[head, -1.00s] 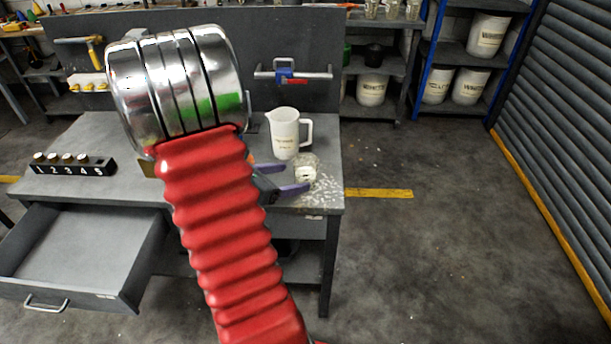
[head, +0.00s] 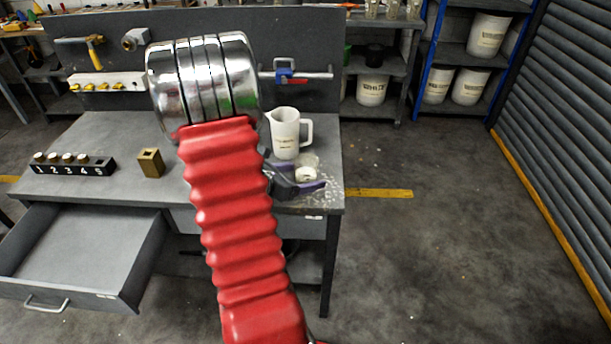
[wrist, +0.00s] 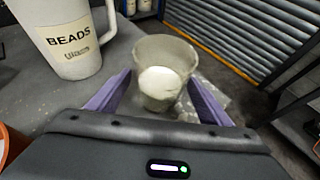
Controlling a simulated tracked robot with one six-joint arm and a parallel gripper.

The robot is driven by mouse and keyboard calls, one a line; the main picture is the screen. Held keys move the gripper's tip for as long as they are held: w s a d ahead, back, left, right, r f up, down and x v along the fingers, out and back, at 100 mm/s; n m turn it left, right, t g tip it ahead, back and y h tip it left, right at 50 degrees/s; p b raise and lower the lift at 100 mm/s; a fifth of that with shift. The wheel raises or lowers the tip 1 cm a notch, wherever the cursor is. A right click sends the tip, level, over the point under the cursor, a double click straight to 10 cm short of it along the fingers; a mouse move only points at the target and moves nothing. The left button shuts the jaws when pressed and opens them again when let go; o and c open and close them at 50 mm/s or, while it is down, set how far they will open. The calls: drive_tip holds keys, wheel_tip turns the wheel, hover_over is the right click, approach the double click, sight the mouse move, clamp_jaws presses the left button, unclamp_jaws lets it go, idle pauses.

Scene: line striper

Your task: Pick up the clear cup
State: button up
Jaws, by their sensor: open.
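The clear cup (wrist: 164,71) stands upright in the wrist view, with something white and rounded inside it. In the head view the cup (head: 308,164) is near the right front corner of the grey workbench (head: 100,200), in front of the white pitcher. My gripper (wrist: 158,98) is open, with its two purple fingers pointing toward the cup, one on each side of its lower part in the picture. I cannot tell whether either finger touches it. In the head view my red arm hides part of the gripper.
A white pitcher (wrist: 68,38) labelled BEADS stands close on the left in the wrist view. White bits lie on the bench around the cup. A brass block (head: 150,163) and a numbered black rack (head: 75,166) are on the left. An open drawer (head: 85,250) sticks out in front.

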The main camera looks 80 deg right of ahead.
drive_tip(key=shift+s+d+f, duration=0.15)
drive_tip(key=shift+s+d, duration=0.05)
drive_tip(key=shift+d, duration=0.1)
drive_tip(key=shift+c, duration=0.2)
drive_tip(key=c, duration=1.2)
